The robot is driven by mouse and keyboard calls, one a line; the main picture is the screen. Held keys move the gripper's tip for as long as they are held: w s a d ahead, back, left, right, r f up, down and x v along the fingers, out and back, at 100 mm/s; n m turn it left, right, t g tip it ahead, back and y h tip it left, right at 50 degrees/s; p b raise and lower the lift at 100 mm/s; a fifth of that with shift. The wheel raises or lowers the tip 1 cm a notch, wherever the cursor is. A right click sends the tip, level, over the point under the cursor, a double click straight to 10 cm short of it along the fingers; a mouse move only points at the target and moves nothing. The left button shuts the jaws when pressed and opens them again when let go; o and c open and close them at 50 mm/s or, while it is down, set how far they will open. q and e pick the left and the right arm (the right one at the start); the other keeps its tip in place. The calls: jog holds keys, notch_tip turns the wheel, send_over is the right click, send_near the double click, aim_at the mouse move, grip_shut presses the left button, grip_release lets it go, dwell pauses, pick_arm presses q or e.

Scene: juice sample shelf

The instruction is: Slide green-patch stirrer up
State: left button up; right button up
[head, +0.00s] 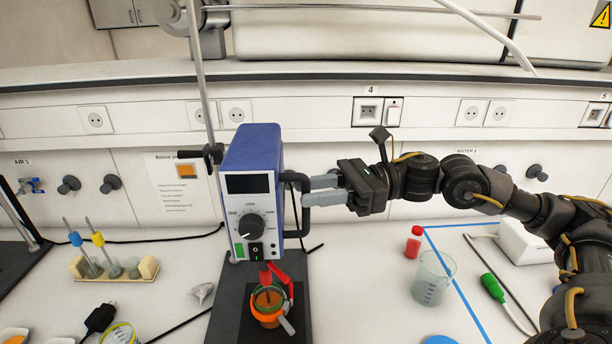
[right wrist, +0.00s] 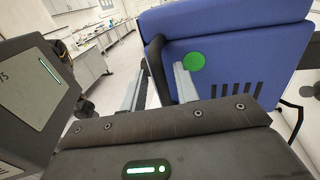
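The stirrer is a blue box (head: 252,150) with a grey front, a dial and a small dark display, clamped upright on a metal stand rod (head: 203,85). Its round green patch (right wrist: 194,61) shows on its blue side in the right wrist view; the head view does not show it. A black handle (right wrist: 157,66) stands out from that side. My right gripper (head: 318,190) is at the handle, its fingers apart on either side of it, with a gap showing. Below the stirrer an orange-ringed beaker (head: 268,300) stands on the dark base plate (head: 228,305). My left gripper is not in view.
A tube rack (head: 148,268) stands to the left. A red-capped bottle (head: 413,242) and a clear beaker (head: 432,278) stand to the right, below my right arm. The black rod clamp (head: 213,154) sits left of the stirrer. A wall with sockets lies behind.

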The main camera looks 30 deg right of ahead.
jog(key=shift+x, duration=0.75)
jog(key=shift+c, duration=0.4)
grip_shut()
